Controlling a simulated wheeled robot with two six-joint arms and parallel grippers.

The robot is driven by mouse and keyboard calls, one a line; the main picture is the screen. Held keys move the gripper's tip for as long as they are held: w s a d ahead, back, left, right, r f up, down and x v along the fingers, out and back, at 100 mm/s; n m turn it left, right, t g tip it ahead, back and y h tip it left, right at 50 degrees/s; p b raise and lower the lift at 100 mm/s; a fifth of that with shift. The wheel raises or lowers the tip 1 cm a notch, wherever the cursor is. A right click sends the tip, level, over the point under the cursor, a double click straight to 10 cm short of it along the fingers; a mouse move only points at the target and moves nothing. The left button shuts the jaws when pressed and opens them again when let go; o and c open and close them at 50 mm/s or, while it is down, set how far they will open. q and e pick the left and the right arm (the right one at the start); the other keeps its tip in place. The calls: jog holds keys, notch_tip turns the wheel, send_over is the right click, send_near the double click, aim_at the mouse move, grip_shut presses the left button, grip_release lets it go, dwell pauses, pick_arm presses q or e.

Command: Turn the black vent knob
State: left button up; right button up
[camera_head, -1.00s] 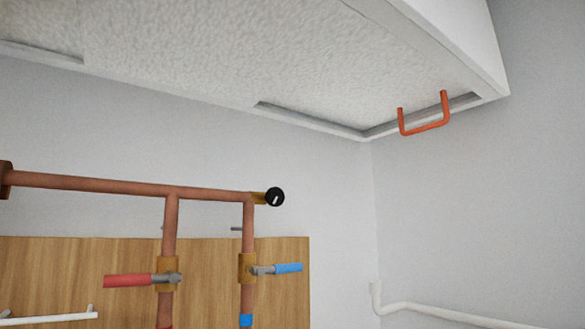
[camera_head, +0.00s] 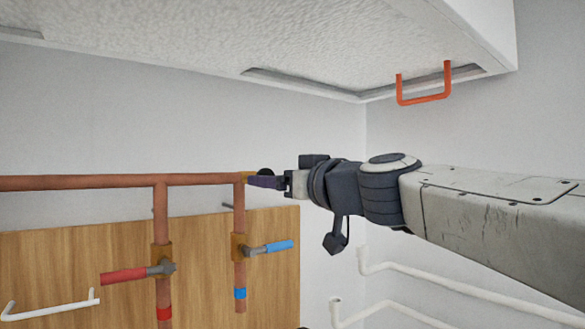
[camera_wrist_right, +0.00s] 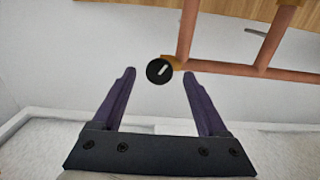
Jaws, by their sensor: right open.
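The black vent knob (camera_wrist_right: 159,71) is a small round disc with a white mark, on a brass fitting at the end of the copper pipe. In the head view only the top of the knob (camera_head: 265,172) shows behind my right gripper (camera_head: 262,181). In the right wrist view my right gripper (camera_wrist_right: 158,80) is open, with its two purple fingers apart. The knob appears between the fingertips, slightly beyond them; I cannot tell whether they touch it. My left gripper is in neither view.
A horizontal copper pipe (camera_head: 100,183) joins two vertical pipes with a red lever (camera_head: 124,276) and a blue lever (camera_head: 280,246) before a wooden board (camera_head: 60,260). An orange handle (camera_head: 424,99) hangs from the ceiling panel above. White pipes (camera_head: 450,281) run along the right wall.

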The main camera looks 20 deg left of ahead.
jog(key=shift+x, duration=1.1)
